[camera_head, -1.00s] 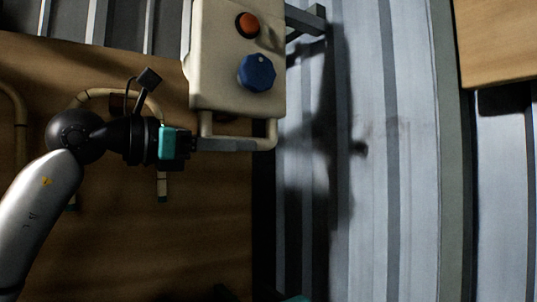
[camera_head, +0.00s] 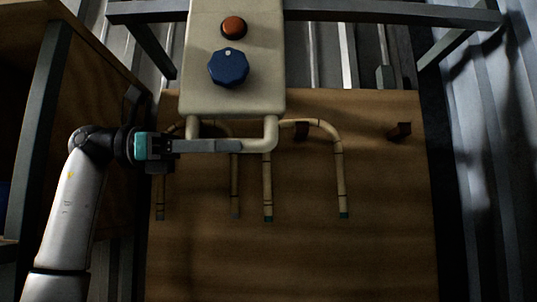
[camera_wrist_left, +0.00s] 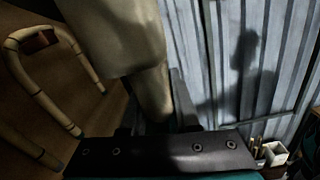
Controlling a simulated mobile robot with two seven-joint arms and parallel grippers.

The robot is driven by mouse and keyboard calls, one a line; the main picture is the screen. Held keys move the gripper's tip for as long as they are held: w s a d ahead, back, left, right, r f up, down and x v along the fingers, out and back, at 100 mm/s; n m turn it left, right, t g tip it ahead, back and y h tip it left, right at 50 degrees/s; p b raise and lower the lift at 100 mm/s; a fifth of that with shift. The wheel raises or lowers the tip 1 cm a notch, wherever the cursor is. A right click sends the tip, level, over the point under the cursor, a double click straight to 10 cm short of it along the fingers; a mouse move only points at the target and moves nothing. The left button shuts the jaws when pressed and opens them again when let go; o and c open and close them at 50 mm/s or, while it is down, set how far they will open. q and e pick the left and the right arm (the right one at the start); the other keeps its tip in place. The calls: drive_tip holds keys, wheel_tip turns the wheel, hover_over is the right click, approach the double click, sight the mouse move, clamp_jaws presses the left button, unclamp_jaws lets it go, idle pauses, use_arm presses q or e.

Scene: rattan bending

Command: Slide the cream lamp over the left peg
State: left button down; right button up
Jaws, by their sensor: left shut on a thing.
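The cream lamp (camera_head: 210,30) is a box-like body with an orange button, a blue knob and a tubular loop handle (camera_head: 271,133) at its lower end. My left gripper (camera_head: 240,146) is shut on this handle and holds the lamp in front of a wooden board. In the left wrist view the lamp (camera_wrist_left: 110,35) fills the upper middle. A brown peg (camera_head: 302,130) shows on the board inside a bent cane, and also in the left wrist view (camera_wrist_left: 38,40). Another brown peg (camera_head: 400,131) at the right is bare. Any peg behind the lamp or gripper is hidden. My right gripper is out of view.
Bent rattan canes (camera_head: 342,180) hang on the wooden board (camera_head: 300,260), close beside and below the lamp. A grey metal frame (camera_head: 390,15) crosses above the board. A wooden cabinet (camera_head: 100,100) stands at left, near my left arm. Corrugated wall is at right.

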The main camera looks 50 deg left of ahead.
use_arm(q)
drive_tip(key=shift+v, duration=1.5)
drive_tip(key=c, duration=0.7)
unclamp_jaws()
